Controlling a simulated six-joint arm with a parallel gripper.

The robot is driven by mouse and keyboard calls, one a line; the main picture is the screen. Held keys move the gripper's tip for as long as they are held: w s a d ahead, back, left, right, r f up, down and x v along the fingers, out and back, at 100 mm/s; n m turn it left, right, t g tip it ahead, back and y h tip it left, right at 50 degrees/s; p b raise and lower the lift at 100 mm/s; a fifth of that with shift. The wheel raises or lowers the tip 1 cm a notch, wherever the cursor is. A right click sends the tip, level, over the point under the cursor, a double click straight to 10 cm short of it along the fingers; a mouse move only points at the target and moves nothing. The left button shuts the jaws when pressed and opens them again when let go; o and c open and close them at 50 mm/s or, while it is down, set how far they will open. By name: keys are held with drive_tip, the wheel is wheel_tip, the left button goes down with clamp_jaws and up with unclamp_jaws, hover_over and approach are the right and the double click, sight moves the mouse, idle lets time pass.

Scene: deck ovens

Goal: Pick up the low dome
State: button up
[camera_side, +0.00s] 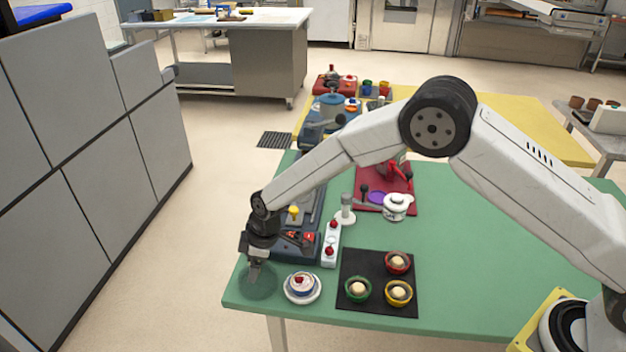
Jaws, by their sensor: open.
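The low dome (260,287) looks like a clear, green-tinted cover. It rests on the green table near its front left corner. My gripper (255,273) points down right over the dome, with its fingertips at the dome's top. It is open. The fingers hide the middle of the dome's top, and I cannot tell whether they touch it or stand around a knob.
A white plate (303,298) with a small cake-like item sits just right of the dome. A black mat (377,300) holds green, yellow and red bowls. A white block with red knobs (331,245) and a dark blue machine (300,248) stand behind. The table's left edge is close.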

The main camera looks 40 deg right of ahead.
idle(0.5)
clamp_jaws()
drive_tip(key=shift+r, duration=0.15)
drive_tip(key=shift+r, duration=0.5)
wheel_tip(320, 180, up, 2)
drive_tip(key=s+d+r, duration=0.5)
drive_tip(key=s+r, duration=0.4)
drive_tip(key=s, duration=0.4)
drive_tip(key=shift+d+r, duration=0.2)
drive_tip(key=shift+r, duration=0.1)
